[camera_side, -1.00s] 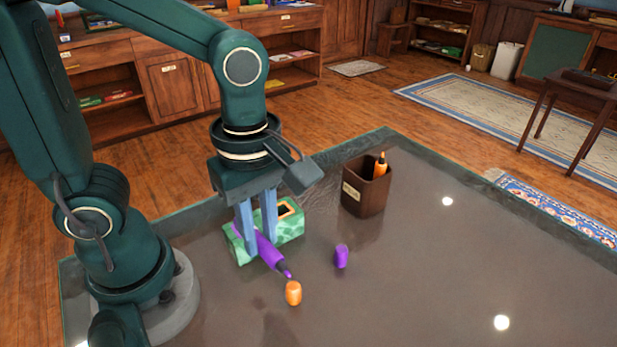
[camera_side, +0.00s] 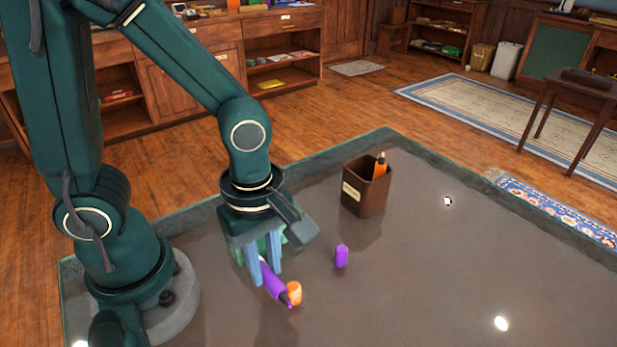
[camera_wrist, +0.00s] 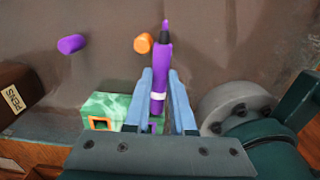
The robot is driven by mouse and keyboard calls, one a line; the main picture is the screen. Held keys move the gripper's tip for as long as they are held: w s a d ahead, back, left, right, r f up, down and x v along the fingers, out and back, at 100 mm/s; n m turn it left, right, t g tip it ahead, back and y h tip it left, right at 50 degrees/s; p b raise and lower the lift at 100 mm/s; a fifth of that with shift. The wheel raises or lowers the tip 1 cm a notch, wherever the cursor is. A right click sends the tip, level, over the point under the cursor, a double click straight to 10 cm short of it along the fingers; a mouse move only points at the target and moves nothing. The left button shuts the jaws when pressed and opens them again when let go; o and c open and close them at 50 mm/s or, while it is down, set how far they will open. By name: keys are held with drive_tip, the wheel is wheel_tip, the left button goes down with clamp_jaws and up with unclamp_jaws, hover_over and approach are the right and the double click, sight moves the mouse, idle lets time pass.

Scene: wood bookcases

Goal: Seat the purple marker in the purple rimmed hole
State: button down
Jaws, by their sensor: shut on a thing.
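The purple marker (camera_side: 272,281) is between the fingers of my gripper (camera_side: 265,277), which is shut on it. In the wrist view the marker (camera_wrist: 161,80) points away from the wrist, its dark, narrow tip end beyond the fingertips (camera_wrist: 160,74). In the side view it slants down to the right, its tip close to the orange cap. The green block (camera_wrist: 103,106) sits behind the fingers and is largely hidden in the side view. Its orange-rimmed hole (camera_wrist: 100,123) shows in the wrist view. A bit of purple rim (camera_wrist: 150,126) shows beside the fingers, mostly covered.
A brown pen cup (camera_side: 363,196) holding an orange marker (camera_side: 379,164) is farther back. The table's right side is clear.

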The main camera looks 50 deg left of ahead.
sight(265, 271)
drive_tip(key=shift+f, duration=1.7)
drive_tip(key=shift+f, duration=0.2)
drive_tip(key=c, duration=0.8)
unclamp_jaws()
drive_tip(key=shift+o, duration=0.2)
drive_tip(key=shift+r, duration=0.1)
